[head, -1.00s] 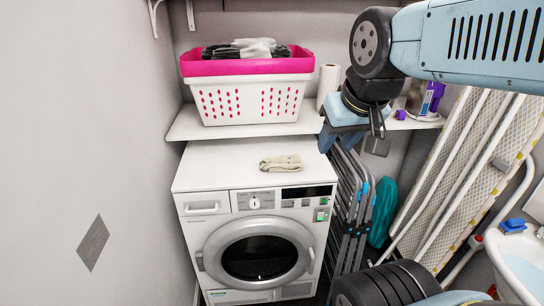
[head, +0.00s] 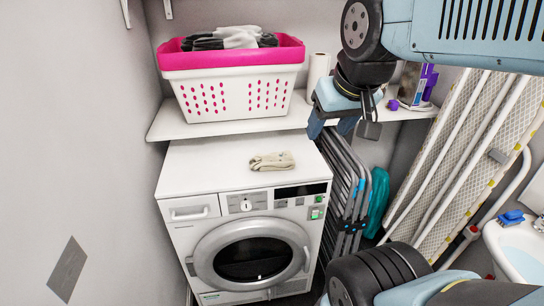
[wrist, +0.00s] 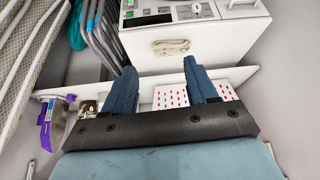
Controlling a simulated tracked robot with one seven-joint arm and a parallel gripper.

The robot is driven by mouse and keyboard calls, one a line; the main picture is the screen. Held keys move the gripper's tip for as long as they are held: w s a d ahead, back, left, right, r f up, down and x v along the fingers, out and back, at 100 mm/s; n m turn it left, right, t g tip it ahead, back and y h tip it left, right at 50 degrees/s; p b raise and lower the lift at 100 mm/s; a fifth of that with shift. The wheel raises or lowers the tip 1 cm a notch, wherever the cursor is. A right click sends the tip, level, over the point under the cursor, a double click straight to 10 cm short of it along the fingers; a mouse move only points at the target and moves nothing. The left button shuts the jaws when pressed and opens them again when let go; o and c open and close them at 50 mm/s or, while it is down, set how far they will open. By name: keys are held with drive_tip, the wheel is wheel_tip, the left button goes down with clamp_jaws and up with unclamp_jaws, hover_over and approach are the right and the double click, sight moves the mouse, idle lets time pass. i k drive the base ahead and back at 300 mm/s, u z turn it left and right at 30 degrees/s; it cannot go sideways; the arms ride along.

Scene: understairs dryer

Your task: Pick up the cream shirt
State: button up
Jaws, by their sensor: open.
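The cream shirt (head: 272,161) lies folded in a small bundle on the white top of the dryer (head: 205,165), near its right front part. It also shows in the wrist view (wrist: 171,47), above and between my fingers in the picture. My gripper (head: 335,121) is up and to the right of the shirt in the head view, by the shelf. In the wrist view my gripper (wrist: 157,85) has its two blue fingers spread apart with nothing between them. It is apart from the shirt.
A white and pink laundry basket (head: 235,95) with dark and white clothes stands on the shelf (head: 190,130) behind the dryer. A paper roll (head: 317,72) is beside it. Folded grey metal frames (head: 345,200) and an ironing board (head: 465,165) lean at right. The dryer top is otherwise clear.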

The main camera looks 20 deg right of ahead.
sight(279, 161)
drive_tip(key=k, duration=1.25)
drive_tip(key=z, duration=0.7)
drive_tip(key=i, duration=1.55)
drive_tip(key=u, duration=0.6)
